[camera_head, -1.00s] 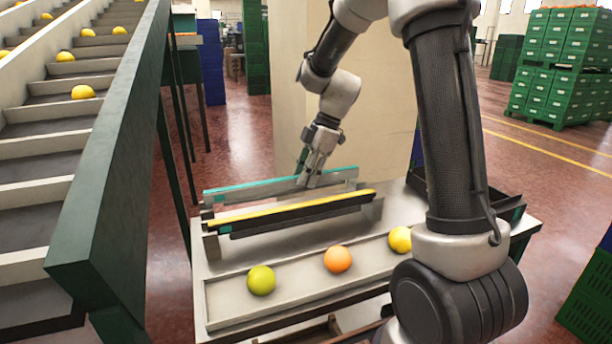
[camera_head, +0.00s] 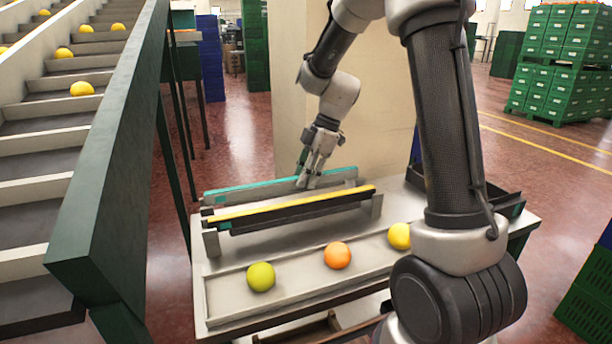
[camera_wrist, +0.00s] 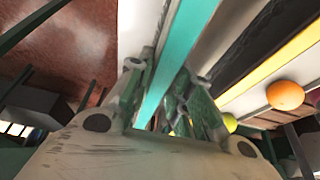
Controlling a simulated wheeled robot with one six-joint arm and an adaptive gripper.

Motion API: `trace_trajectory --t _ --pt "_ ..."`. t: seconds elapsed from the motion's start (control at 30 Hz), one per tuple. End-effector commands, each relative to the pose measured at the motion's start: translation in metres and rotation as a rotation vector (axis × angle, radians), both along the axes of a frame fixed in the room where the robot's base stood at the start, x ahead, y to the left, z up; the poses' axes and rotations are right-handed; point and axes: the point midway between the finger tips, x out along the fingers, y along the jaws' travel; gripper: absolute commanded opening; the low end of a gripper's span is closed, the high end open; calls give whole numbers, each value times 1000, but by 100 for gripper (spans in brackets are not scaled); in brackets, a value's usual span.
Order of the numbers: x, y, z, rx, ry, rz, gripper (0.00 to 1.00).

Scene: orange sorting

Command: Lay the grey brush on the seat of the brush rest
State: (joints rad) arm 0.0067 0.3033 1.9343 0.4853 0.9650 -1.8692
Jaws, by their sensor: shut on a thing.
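The grey brush (camera_head: 327,182) is a long bar with a teal top strip and a grey body. It lies level across the back of the table, behind a dark brush with a yellow top (camera_head: 290,208). My gripper (camera_head: 308,182) points down and is shut on the grey brush, right of its middle. In the wrist view, the teal strip (camera_wrist: 178,62) runs between my fingers. The brush rest (camera_head: 376,207) has grey end uprights, with the yellow-topped brush across them. The grey brush is close to the rest's back side; whether it touches a seat cannot be told.
A shallow tray (camera_head: 225,308) at the table front holds a green fruit (camera_head: 261,276), an orange (camera_head: 338,255) and a yellow fruit (camera_head: 400,236). A beige pillar (camera_head: 375,130) stands close behind the table. A conveyor (camera_head: 110,180) rises at left. A dark bin (camera_head: 500,200) is at right.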

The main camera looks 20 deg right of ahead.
Motion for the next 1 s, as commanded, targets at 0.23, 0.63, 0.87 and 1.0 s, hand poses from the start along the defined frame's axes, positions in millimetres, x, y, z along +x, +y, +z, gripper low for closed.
trace_trajectory --t 0.23,0.63,0.87,1.0 --pt "0 0 -2 0 0 0 0" --pt "0 0 -12 0 -1 0 0" --pt "0 0 -12 0 0 0 34" --pt "0 0 -12 0 0 0 46"
